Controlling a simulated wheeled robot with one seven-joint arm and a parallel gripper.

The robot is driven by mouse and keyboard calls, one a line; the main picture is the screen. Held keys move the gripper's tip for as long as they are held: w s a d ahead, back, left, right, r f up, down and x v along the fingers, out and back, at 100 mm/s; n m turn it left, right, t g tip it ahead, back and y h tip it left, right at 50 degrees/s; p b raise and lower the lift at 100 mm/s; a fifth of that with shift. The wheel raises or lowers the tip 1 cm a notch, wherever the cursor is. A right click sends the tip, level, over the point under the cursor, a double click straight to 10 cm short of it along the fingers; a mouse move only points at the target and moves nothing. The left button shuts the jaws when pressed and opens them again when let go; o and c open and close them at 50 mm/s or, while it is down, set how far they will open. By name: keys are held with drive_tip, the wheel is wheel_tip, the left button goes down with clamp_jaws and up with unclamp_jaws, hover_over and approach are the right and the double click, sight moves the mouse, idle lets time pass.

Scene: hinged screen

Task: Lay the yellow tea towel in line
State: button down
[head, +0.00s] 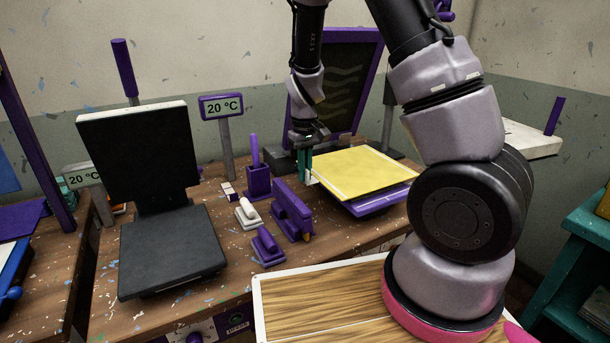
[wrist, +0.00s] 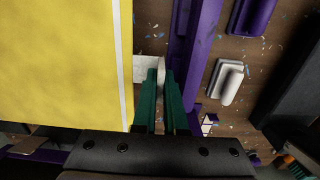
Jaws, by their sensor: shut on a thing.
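The yellow tea towel (head: 362,171) lies flat over a purple-edged board (head: 378,205), whose purple front edge shows below it. In the wrist view the towel (wrist: 60,65) fills the left side, with a white stripe along its right edge. A small white tab (wrist: 147,68) sticks out from that edge. My gripper (head: 308,176) is at the towel's left edge, with its green fingers pointing down. In the wrist view my gripper (wrist: 160,78) is shut on the towel's white tab. I cannot tell how exactly the towel lines up with the board.
A raised purple-framed screen (head: 338,85) stands behind the towel. A purple holder (head: 292,210), a white-handled tool (head: 247,213) and a purple block (head: 267,246) stand left of the board. A black press (head: 165,245) is further left. A wooden board (head: 320,300) lies in front.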

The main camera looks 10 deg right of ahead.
drive_tip(key=shift+r, duration=1.7)
